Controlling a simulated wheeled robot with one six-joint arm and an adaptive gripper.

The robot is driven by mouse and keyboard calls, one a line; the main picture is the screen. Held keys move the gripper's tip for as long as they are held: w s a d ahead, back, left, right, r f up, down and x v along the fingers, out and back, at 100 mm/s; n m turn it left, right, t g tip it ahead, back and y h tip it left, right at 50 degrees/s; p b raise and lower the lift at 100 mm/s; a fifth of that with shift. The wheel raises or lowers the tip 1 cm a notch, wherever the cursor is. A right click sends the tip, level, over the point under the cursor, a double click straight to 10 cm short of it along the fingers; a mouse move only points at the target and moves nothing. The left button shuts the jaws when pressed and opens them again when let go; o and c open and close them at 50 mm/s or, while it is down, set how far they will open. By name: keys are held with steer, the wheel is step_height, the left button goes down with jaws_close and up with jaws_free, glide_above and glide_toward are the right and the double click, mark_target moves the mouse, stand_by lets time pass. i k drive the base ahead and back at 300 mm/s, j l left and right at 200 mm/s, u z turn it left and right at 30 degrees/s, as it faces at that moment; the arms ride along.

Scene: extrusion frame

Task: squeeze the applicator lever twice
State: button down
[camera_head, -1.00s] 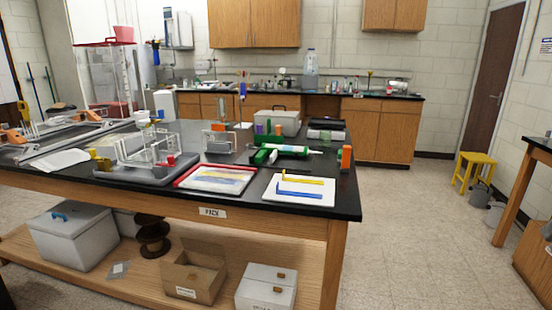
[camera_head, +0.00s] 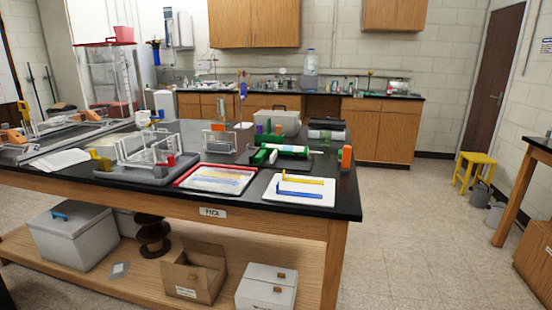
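A green and white tube-shaped tool (camera_head: 288,150), which looks like the applicator, lies on the black-topped bench (camera_head: 345,203) toward its right end. Its white part points right. A green piece angles down at its left end, but its lever is too small to make out. My gripper is not in view, so nothing shows it near or touching the tool.
An orange upright block (camera_head: 346,158) stands to the right of the tool. In front lie a white board with yellow and blue pieces (camera_head: 300,200) and a red-edged tray (camera_head: 182,183). A grey rack base (camera_head: 112,174) stands left. Open floor (camera_head: 420,230) lies right of the bench.

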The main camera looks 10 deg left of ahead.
mark_target(274, 156)
steer(key=i+j, duration=0.8)
steer(key=i, duration=0.15)
steer(key=j+u, duration=0.05)
